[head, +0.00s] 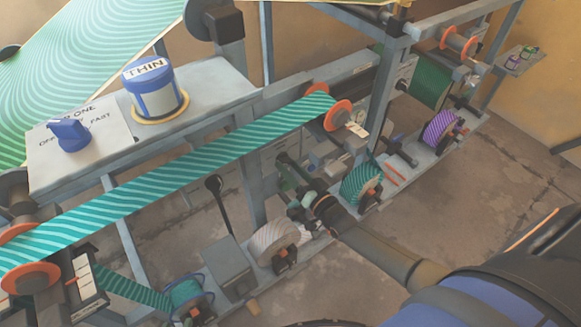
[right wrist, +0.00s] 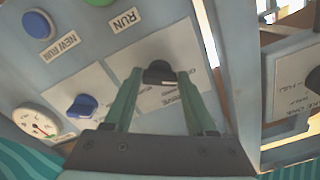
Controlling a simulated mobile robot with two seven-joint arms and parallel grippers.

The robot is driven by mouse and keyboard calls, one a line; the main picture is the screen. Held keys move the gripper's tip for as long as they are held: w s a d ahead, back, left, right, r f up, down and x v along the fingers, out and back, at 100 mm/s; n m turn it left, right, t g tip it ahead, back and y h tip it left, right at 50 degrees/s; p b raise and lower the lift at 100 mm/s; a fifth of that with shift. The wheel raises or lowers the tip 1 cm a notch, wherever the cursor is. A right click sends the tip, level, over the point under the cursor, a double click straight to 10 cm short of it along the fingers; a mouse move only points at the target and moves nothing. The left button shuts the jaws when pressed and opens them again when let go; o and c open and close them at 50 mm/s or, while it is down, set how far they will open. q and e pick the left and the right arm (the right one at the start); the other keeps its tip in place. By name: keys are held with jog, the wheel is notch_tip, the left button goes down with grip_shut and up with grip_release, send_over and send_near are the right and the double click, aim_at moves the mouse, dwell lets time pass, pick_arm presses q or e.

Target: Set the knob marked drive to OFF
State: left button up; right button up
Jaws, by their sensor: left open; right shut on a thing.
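In the right wrist view a black knob (right wrist: 160,70) stands on a white label plate (right wrist: 142,46). My right gripper (right wrist: 160,82) has its two green fingers on either side of the knob and is shut on it. My left gripper is not in view.
Beside the held knob are a blue knob (right wrist: 82,106), a gauge (right wrist: 37,123), a blue NEW RUN button (right wrist: 38,24) and another black knob (right wrist: 314,80). In the head view a blue knob (head: 70,134), a THIN jar (head: 156,90) and the striped web (head: 190,158) lie to the left.

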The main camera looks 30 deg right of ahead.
pick_arm(q)
jog(key=shift+w+r, duration=0.15)
jog(key=shift+w, duration=0.05)
dwell(0.3)
pick_arm(e)
jog(key=o, duration=1.4)
jog(key=shift+c, duration=0.2)
pick_arm(q)
jog(key=shift+s+a+r+p, duration=0.15)
jog(key=shift+a+r+p, duration=0.15)
jog(key=shift+a+p, duration=0.35)
pick_arm(e)
jog(key=s+d, duration=0.1)
jog(key=s, duration=1.1)
jog(key=shift+s+d, duration=0.2)
jog(key=shift+d, duration=0.15)
pick_arm(q)
jog(key=shift+d, duration=0.25)
